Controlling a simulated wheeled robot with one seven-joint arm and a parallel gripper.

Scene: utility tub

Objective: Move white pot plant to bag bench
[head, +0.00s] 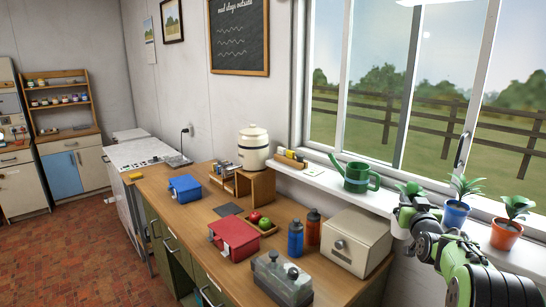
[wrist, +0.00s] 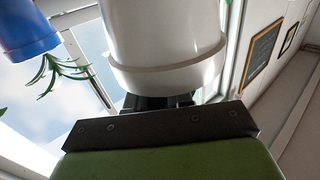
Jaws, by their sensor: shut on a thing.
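The white pot (wrist: 163,45) fills the upper middle of the wrist view, with its rim toward my gripper. My gripper (wrist: 160,102) is shut on it; the dark fingers meet the pot by its rim and are partly hidden. In the head view my gripper (head: 404,218) is at the windowsill, and green leaves (head: 410,188) show just above it. The pot itself is mostly hidden there by my arm. I cannot tell whether the pot is clear of the sill. No bag is seen; a long wooden-topped bench (head: 190,222) runs along the wall.
A blue pot plant (head: 456,214) and an orange pot plant (head: 504,235) stand on the sill (head: 330,186) close to my arm. A green watering can (head: 357,177) stands left of it. Below are a cream bread box (head: 352,243), bottles (head: 296,240) and a red box (head: 234,240).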

